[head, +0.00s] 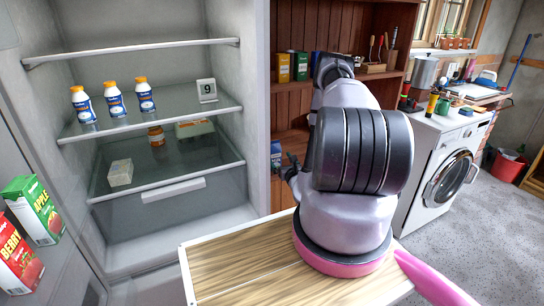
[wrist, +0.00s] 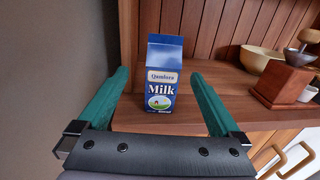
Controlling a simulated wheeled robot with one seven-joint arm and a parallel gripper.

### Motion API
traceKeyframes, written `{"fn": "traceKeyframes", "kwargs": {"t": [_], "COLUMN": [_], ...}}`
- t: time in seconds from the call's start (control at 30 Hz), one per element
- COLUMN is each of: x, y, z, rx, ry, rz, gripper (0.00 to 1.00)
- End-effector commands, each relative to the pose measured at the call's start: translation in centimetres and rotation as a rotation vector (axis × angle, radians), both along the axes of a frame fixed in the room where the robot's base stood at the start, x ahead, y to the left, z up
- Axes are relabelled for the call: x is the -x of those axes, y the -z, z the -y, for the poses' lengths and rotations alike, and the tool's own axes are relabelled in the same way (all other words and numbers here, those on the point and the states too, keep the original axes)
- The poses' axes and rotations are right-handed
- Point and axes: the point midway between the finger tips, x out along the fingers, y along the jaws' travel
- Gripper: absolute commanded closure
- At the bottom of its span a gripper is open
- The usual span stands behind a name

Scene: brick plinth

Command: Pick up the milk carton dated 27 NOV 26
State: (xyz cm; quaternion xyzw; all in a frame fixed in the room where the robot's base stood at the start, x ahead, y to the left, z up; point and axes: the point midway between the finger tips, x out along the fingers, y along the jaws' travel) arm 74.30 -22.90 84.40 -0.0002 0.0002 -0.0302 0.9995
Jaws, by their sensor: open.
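A blue and white milk carton (wrist: 164,75) stands upright on a wooden shelf in the wrist view, its front label facing me. No date can be read on it. My gripper (wrist: 158,78) is open, with one green finger on each side of the carton in the picture. The carton looks a little beyond the fingers, and I see no contact. In the head view a small blue carton (head: 276,150) shows at the left edge of the wooden shelving, beside my gripper (head: 289,166), partly hidden by the arm.
To the right in the wrist view are a brown wooden block (wrist: 283,84) and a pale bowl (wrist: 258,58). A grey wall (wrist: 55,70) is close on the left. The head view shows an open fridge with bottles (head: 115,98) and a washing machine (head: 440,180).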

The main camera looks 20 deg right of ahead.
Motion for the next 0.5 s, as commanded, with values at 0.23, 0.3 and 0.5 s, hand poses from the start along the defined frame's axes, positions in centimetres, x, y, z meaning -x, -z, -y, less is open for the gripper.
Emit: {"fn": "traceKeyframes", "kwargs": {"t": [0.23,0.3,0.5], "x": [-2.9,-3.4,-6.2], "y": [-0.1,-0.1,-0.8], "z": [0.2,0.3,1.0], "rx": [0.001,0.001,0.002], "ry": [0.0,0.001,0.0], "rz": [0.001,0.001,0.004], "gripper": [0.0,0.0,0.0]}}
